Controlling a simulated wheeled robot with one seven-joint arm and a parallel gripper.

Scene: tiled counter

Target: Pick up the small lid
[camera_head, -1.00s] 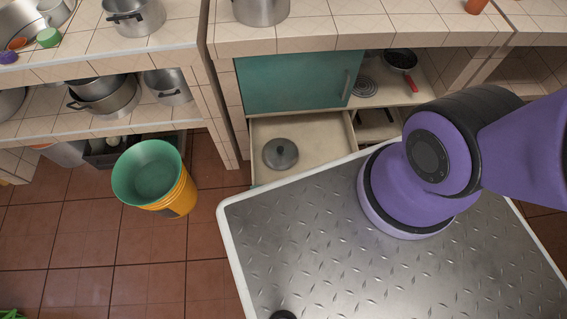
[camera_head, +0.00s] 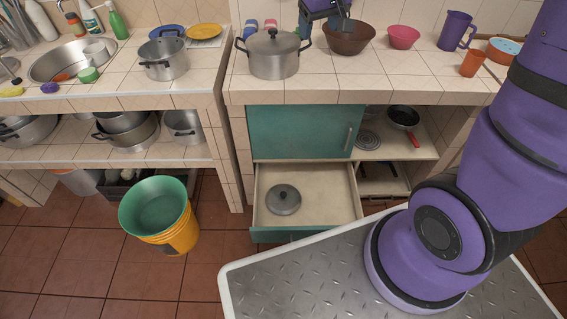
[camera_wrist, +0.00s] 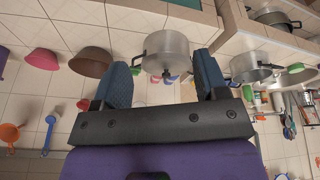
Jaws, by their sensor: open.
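A small grey lid (camera_head: 283,199) with a knob on top lies flat in the open drawer (camera_head: 325,206) under the counter. A larger lidded pot (camera_head: 274,58) stands on the counter above. My gripper (camera_head: 327,22) is at the top edge of the head view, over the back of the counter, far from the drawer. In the wrist view its two dark blue fingers (camera_wrist: 161,64) are spread with nothing held between them; the pot shows beyond them. The small lid is not in the wrist view.
A teal cabinet door (camera_head: 302,132) is just above the drawer. A brown bowl (camera_head: 349,38), a pink bowl (camera_head: 403,37) and a purple jug (camera_head: 455,30) stand on the counter. A green and yellow bucket stack (camera_head: 162,217) stands on the floor to the left.

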